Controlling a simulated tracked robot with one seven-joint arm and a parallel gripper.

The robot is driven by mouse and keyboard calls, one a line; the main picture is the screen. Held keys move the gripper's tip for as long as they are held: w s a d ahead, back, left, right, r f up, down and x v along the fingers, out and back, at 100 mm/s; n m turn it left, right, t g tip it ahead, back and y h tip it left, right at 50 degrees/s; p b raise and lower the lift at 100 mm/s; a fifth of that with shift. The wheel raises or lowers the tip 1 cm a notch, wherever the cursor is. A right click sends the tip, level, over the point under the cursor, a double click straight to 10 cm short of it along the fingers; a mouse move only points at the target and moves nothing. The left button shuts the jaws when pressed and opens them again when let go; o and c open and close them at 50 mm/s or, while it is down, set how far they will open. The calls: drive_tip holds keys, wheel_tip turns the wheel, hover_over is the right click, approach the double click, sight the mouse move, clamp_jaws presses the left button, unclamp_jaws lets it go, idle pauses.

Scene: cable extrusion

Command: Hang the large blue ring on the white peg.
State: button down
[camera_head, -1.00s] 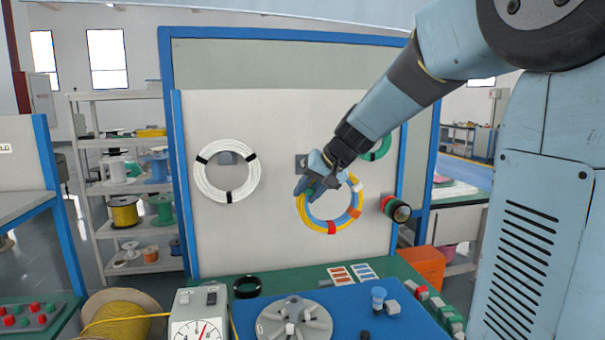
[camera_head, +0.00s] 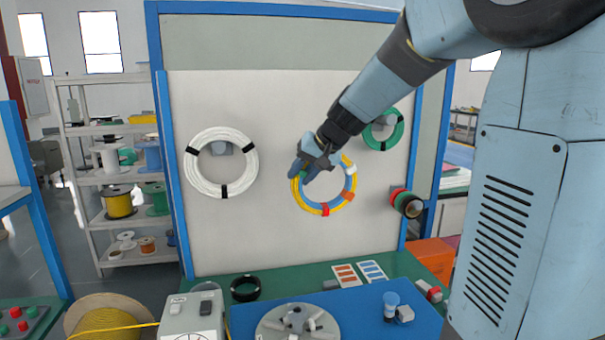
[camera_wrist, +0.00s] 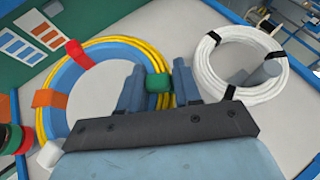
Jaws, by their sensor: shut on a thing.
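A large ring of blue and yellow cable (camera_head: 325,209) with red, orange, white and green bands is in front of the white panel. My gripper (camera_head: 309,168) is shut on its upper left part. In the wrist view the two fingers (camera_wrist: 158,88) stand on either side of the green band of the ring (camera_wrist: 75,78). The ring hangs upright, with its opening facing the panel. I cannot tell how far it is from the panel. I see no clearly white peg; the spot behind my gripper is hidden.
A white coil (camera_head: 192,172) hangs on a grey peg (camera_head: 221,148) at left; it also shows in the wrist view (camera_wrist: 213,75). A green coil (camera_head: 400,132) hangs at right, above red, green and black spools (camera_head: 405,202). The workbench (camera_head: 290,277) lies below.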

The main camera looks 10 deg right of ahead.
drive_tip(key=w+f, duration=0.1)
drive_tip(key=w, duration=1.3)
drive_tip(key=shift+f, duration=0.3)
idle(1.3)
drive_tip(key=c, duration=0.7)
unclamp_jaws()
drive_tip(key=shift+d, duration=0.1)
drive_tip(key=shift+s+r, duration=0.2)
drive_tip(key=shift+s, duration=4.6)
